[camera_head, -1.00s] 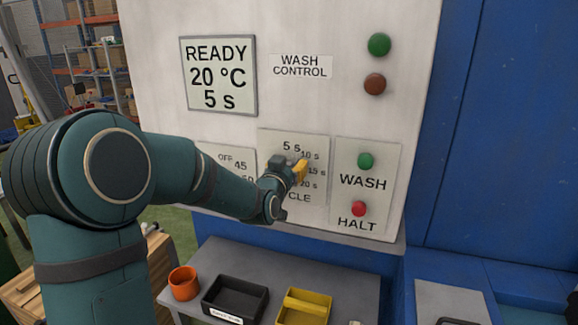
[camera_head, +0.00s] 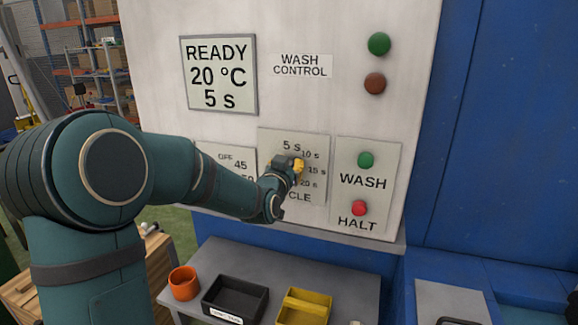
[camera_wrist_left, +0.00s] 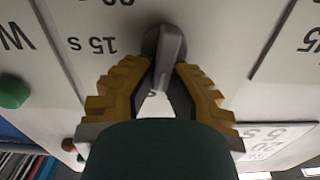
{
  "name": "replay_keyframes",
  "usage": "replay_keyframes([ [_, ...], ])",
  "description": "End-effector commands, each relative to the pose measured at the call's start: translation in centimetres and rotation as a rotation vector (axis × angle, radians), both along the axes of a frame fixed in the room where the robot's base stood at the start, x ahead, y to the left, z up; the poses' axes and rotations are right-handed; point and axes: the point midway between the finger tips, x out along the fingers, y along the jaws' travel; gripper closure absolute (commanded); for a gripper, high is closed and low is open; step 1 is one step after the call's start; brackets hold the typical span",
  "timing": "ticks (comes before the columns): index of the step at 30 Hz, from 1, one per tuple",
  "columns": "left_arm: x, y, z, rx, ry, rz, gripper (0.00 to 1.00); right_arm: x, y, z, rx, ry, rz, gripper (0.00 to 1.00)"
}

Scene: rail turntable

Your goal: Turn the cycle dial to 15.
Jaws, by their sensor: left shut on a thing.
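The cycle dial (camera_wrist_left: 168,55) is a grey knob with a raised bar, on a pale panel (camera_head: 318,142) marked 5 s, 10 s, 15 s and 20 s. My left gripper (camera_head: 298,165) is in front of this panel and covers most of the dial in the head view. In the left wrist view, my left gripper's yellow fingers (camera_wrist_left: 163,68) are shut on the dial, one on each side of its bar. The number that the bar points to is hard to tell. The display (camera_head: 218,76) reads READY, 20 °C and 5 s. My right gripper is out of view.
The green WASH button (camera_head: 365,160) and red HALT button (camera_head: 358,208) are right of the dial. A temperature panel (camera_head: 222,152) is to its left, partly behind my arm. Below, a grey shelf (camera_head: 262,262) holds an orange cup (camera_head: 184,284), a black tray (camera_head: 232,300) and a yellow tray (camera_head: 303,306).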

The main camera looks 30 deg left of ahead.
Motion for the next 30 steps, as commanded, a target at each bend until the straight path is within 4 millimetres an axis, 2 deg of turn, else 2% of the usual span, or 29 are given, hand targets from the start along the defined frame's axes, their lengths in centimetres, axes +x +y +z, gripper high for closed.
replay_keyframes([
  [12,0.2,-0.6,-0.5,0.355,0.091,0.001,1.00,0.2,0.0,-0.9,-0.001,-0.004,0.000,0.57],
  [30,0.3,-1.2,-1.1,0.910,0.225,0.004,1.00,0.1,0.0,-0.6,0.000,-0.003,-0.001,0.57],
])
